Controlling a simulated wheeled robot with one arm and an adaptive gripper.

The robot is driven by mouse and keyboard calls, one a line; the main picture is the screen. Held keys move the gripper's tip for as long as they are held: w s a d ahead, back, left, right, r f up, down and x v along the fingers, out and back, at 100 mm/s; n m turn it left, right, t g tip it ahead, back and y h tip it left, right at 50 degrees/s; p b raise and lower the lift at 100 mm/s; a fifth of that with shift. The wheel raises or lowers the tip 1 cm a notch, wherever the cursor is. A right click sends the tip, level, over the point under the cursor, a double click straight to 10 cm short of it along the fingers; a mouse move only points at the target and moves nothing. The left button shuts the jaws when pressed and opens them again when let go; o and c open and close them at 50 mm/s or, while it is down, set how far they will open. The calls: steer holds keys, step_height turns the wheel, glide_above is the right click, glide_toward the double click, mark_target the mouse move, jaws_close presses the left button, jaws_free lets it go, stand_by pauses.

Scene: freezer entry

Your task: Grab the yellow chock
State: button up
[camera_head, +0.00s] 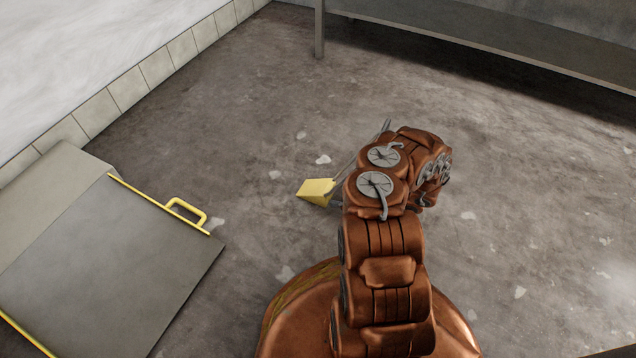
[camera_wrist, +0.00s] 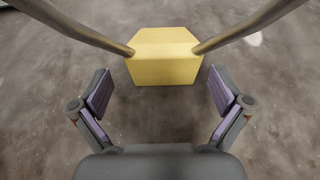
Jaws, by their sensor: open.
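The yellow chock (camera_head: 315,191) is a small wedge on the grey concrete floor, left of my arm in the head view. In the wrist view the yellow chock (camera_wrist: 165,62) lies just beyond the fingertips, roughly centred. Two grey-brown rods run from the top corners of that view to its two sides. My gripper (camera_wrist: 160,92) is open, with its purple-padded fingers spread wide and nothing between them. In the head view my arm hides the gripper.
A grey ramp plate (camera_head: 115,255) with yellow edging and a yellow handle (camera_head: 187,212) lies at the left by a tiled wall base (camera_head: 128,88). A long grey bench (camera_head: 480,38) stands at the back. The floor around the chock is mostly clear.

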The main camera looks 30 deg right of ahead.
mark_target(324, 188)
steer(key=shift+b+x, duration=0.65)
steer(key=shift+x, duration=0.5)
steer(key=b+x, duration=0.2)
steer(key=x, duration=0.2)
steer(key=shift+w, duration=0.2)
steer(key=shift+d+r, duration=0.1)
steer(key=shift+r, duration=0.05)
steer(key=c, duration=1.3)
